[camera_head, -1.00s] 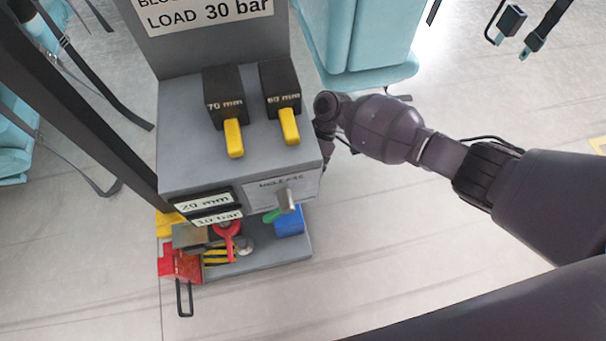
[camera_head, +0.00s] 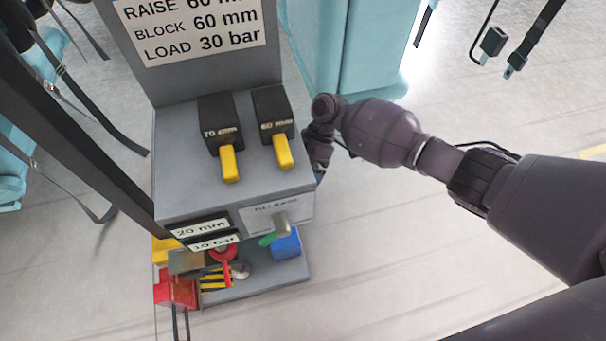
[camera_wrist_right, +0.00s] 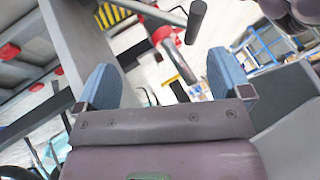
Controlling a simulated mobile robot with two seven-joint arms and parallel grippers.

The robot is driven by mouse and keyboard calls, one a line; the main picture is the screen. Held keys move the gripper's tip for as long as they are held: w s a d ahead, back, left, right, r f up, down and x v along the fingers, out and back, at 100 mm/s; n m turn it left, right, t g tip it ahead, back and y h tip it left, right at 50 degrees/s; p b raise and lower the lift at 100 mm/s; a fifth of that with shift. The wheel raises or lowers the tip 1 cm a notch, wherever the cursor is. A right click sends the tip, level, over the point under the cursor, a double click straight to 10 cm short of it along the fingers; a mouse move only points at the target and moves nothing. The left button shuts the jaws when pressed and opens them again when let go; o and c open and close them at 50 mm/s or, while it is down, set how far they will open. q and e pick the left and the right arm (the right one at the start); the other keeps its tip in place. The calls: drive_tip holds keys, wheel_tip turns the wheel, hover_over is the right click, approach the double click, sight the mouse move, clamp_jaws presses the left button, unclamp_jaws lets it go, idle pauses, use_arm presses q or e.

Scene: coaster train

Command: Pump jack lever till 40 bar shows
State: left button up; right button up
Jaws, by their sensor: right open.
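The grey jack cabinet (camera_head: 185,130) stands left of centre in the head view. Its upper readout (camera_head: 201,226) shows 20 mm and its lower readout (camera_head: 214,243) shows 10 bar. My right arm reaches in from the right, and its hand end is hidden beside the cabinet's right side. In the right wrist view my right gripper (camera_wrist_right: 162,80) is open, its two blue fingers apart with nothing held between them. A dark cylindrical grip (camera_wrist_right: 196,20) on a thin grey rod, seemingly the jack lever, shows beyond the fingertips. My left gripper is out of view.
Two black blocks with yellow tabs, marked 70 mm (camera_head: 218,123) and 60 mm (camera_head: 272,112), sit on the cabinet. A red part (camera_head: 176,288) stands low left. Teal seats stand behind; open floor lies right.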

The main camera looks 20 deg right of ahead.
drive_tip(key=shift+v, duration=1.5)
drive_tip(key=shift+w+a, duration=0.15)
drive_tip(key=shift+c, duration=0.3)
